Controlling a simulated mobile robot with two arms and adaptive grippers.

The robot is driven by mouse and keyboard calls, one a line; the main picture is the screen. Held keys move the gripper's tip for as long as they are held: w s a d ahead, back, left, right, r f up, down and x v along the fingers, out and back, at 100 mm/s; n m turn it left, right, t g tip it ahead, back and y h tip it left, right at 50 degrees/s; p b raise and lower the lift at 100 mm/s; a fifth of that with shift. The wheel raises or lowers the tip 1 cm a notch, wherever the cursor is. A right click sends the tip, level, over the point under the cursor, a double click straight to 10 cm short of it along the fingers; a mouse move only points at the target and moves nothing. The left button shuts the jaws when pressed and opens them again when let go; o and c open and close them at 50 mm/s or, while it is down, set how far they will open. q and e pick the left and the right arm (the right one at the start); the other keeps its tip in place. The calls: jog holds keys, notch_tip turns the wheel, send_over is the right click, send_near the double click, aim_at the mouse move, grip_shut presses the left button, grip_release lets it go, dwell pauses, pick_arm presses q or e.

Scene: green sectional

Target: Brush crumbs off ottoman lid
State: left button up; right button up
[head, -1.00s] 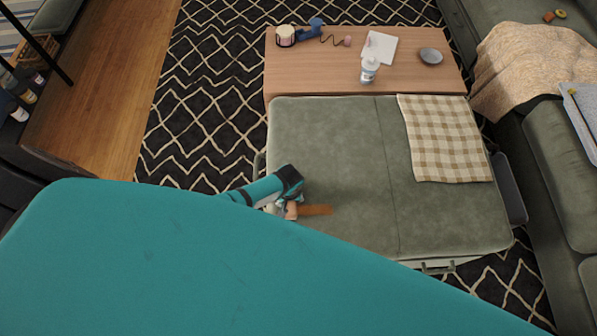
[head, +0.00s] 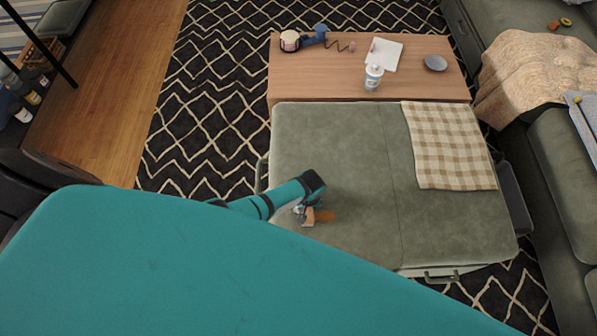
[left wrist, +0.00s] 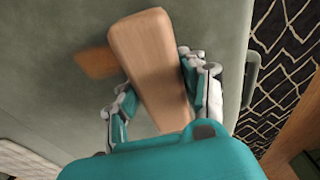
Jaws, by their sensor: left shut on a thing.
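The ottoman lid (head: 340,140) is a grey-green padded top with a seam, in the middle of the head view. My left gripper (head: 306,211) is over the lid's left front part. It is shut on a light wooden brush (left wrist: 150,60), whose wide end extends past the fingers in the left wrist view. An orange-brown part beside the wood also shows in the head view (head: 326,216), low over the lid; I cannot tell whether it touches. I cannot make out any crumbs. My right gripper is not in view.
A checked cloth (head: 450,150) lies on the lid's right side. Behind is a wooden table (head: 330,80) with a white bottle (head: 374,77), a grey dish (head: 435,63) and papers. A green sofa (head: 560,165) stands close on the right. The lid's middle is clear.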

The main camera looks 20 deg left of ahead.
aim_at(326, 208)
pick_arm(q)
jog(key=shift+w+d, duration=0.2)
jog(key=shift+w+d+f+b, duration=0.1)
jog(key=shift+w+d+b, duration=0.3)
jog(key=shift+d, duration=0.35)
jog(key=shift+w+d+f+b, duration=0.1)
jog(key=shift+w+d+b, duration=0.25)
jog(key=shift+d, duration=0.35)
jog(key=shift+w+d+b, duration=0.3)
jog(key=shift+d+b, duration=0.15)
jog(key=shift+d, duration=0.3)
jog(key=shift+w+d+r, duration=0.1)
jog(key=shift+w+d, duration=0.05)
jog(key=shift+d, duration=0.35)
